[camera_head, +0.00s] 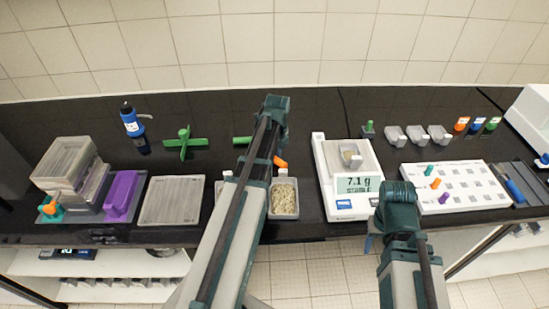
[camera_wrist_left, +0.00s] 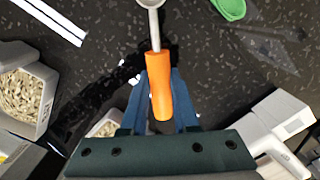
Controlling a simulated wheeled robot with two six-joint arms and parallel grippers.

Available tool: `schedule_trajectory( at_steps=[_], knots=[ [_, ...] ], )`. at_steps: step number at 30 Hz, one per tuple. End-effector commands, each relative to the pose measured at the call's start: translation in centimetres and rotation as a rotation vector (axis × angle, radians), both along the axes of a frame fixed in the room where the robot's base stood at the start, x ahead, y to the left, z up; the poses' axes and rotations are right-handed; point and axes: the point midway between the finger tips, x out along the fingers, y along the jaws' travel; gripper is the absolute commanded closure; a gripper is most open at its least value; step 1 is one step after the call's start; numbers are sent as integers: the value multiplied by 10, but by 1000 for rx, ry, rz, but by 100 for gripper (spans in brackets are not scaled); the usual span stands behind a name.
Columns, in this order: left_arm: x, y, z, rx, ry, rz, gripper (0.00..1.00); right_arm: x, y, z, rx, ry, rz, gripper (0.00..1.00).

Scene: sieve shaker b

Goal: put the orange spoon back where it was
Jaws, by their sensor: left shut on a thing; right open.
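The orange spoon's handle (camera_wrist_left: 158,85) is between the blue fingers of my left gripper (camera_wrist_left: 160,98) in the left wrist view. Its grey bowl (camera_wrist_left: 150,3) points away, cut by the top edge. In the head view only part of the orange handle (camera_head: 281,162) shows beside my left arm, which hides the rest. My left gripper (camera_head: 277,168) is shut on the handle, over the dark counter behind a bin of grain (camera_head: 284,198). My right gripper (camera_head: 372,238) is open and empty near the counter's front edge, in front of the scale; its tips are partly hidden.
A green cross-shaped stand (camera_head: 185,143) and a blue bottle (camera_head: 132,122) stand at back left. A green item (camera_head: 242,140) lies behind my left arm. A scale (camera_head: 349,180) reading 7.1 g holds a tray. A white board (camera_head: 455,187) with coloured pegs stands at right.

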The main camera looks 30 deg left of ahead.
Motion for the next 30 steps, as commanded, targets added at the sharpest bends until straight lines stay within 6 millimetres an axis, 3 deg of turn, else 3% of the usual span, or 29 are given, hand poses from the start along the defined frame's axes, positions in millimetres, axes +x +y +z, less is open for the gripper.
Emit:
schedule_trajectory(
  at_steps=[1, 2, 6, 23, 30],
  knots=[
    [-3, -2, -2, -5, 5, 0, 100, 0, 0, -2, 0, 0, 0, 50],
    [-3, -2, -2, -6, 6, 0, 66, 0, 0, -2, 0, 0, 0, 50],
    [-4, -2, -2, -6, 8, 0, 42, 0, 0, -2, 0, 0, 0, 50],
    [-7, -4, -2, -9, 9, 0, 42, 0, 0, -2, 0, 0, 0, 50],
    [-6, -3, 13, -7, 8, 0, 42, 0, 0, 13, 0, 0, 0, 50]
  ],
)
